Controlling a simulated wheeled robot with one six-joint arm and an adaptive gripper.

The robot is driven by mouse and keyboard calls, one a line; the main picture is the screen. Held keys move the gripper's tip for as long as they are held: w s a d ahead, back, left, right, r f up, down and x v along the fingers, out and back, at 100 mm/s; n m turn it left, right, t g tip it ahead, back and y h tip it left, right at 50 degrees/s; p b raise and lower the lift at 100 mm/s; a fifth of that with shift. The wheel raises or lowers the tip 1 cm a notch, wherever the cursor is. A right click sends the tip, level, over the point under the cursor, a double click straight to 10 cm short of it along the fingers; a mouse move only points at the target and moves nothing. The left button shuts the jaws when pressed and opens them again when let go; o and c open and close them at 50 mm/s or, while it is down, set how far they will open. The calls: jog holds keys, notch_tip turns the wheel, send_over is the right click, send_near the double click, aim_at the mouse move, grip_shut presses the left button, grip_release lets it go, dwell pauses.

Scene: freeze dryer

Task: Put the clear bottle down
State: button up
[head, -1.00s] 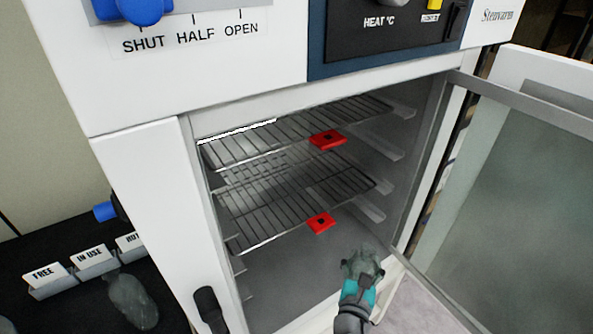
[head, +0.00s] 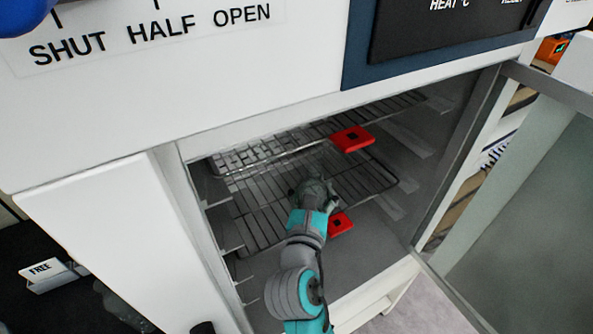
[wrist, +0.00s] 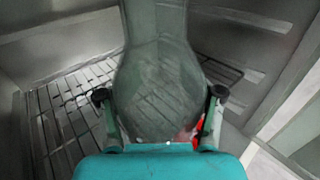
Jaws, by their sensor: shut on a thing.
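The clear bottle (wrist: 158,75) is between the two fingers of my gripper (wrist: 160,100) in the wrist view, and the wire shelf shows through it. In the head view my gripper (head: 313,190) is inside the dryer chamber, over the lower wire shelf (head: 355,180). My arm hides most of the bottle there. I cannot tell whether the bottle's base touches the shelf. The shelf also shows in the wrist view (wrist: 65,120) and looks empty around the bottle.
An upper wire shelf (head: 245,155) lies just above, with a red tab (head: 351,139) on its front. A second red tab (head: 341,223) is on the lower shelf. The glass door (head: 520,200) stands open at right. Another clear bottle (head: 122,305) lies by the FREE sign (head: 45,275).

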jog(key=w+a+f, duration=0.1)
jog(key=w+a, duration=0.3)
jog(key=w, duration=0.2)
jog(key=shift+w+a+f, duration=0.2)
jog(key=shift+f, duration=0.2)
jog(key=o, duration=1.5)
jog(key=shift+o, duration=0.2)
